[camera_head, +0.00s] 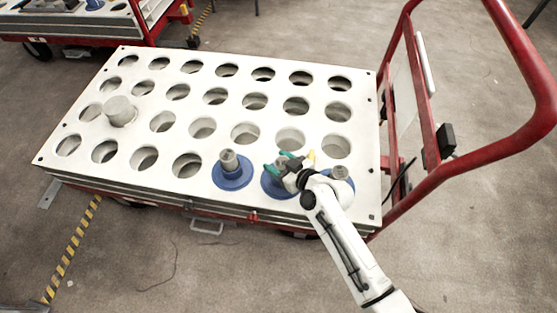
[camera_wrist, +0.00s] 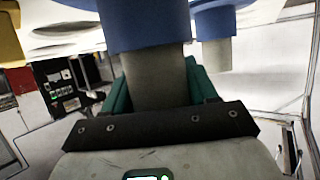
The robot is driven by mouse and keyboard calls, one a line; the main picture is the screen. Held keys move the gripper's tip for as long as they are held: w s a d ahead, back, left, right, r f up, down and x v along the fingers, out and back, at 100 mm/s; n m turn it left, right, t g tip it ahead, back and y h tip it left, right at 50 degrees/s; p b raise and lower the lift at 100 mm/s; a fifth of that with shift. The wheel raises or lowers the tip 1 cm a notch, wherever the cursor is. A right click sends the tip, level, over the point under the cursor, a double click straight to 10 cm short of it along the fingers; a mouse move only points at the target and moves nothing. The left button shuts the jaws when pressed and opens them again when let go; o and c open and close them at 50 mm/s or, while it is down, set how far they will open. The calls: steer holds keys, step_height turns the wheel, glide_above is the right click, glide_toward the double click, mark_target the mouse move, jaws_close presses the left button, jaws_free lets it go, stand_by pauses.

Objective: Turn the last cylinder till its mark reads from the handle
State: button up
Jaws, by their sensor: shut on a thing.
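My gripper (camera_head: 283,161), with teal fingers, is over the front row of the white perforated cart top. It is shut on a grey cylinder with a blue collar (camera_head: 269,188); its upper part is mostly hidden by the gripper in the head view. In the wrist view the held cylinder (camera_wrist: 156,78) stands between the teal fingers. A second blue-collared cylinder (camera_head: 229,163) stands to the left. A third (camera_head: 340,173) is at the right, partly behind my arm. No mark can be made out on any cylinder.
The white top (camera_head: 215,130) has rows of open holes. A plain grey cylinder (camera_head: 119,111) stands in a hole at the left. The red cart handle (camera_head: 478,142) rises at the right. Another cart (camera_head: 85,22) is at the back left.

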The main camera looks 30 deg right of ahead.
steer(key=shift+d+r+m+h+p, duration=0.15)
steer(key=shift+m+h+p, duration=0.4)
steer(key=shift+p, duration=1.15)
steer(key=shift+w+m+h+p, duration=0.1)
steer(key=shift+m+h+p, duration=0.2)
steer(key=shift+p, duration=0.8)
steer(key=shift+t+h+p, duration=0.3)
steer(key=shift+h+p, duration=0.05)
steer(key=shift+p, duration=0.95)
steer(key=shift+w+m+p, duration=0.1)
steer(key=shift+m+p, duration=0.25)
steer(key=shift+p, duration=0.75)
steer(key=shift+m+h+p, duration=0.3)
steer(key=shift+h+p, duration=0.2)
steer(key=shift+p, duration=1.4)
steer(key=shift+h+p, duration=0.3)
steer(key=shift+p, duration=0.35)
steer(key=shift+d+m+h+p, duration=0.1)
steer(key=shift+m+h+p, duration=0.4)
steer(key=shift+m+p, duration=0.15)
steer(key=shift+m+h, duration=0.25)
steer(key=shift+h, duration=0.05)
steer(key=shift+d+m+h+p, duration=0.2)
steer(key=shift+m+h+p, duration=0.1)
steer(key=shift+m+h, duration=0.35)
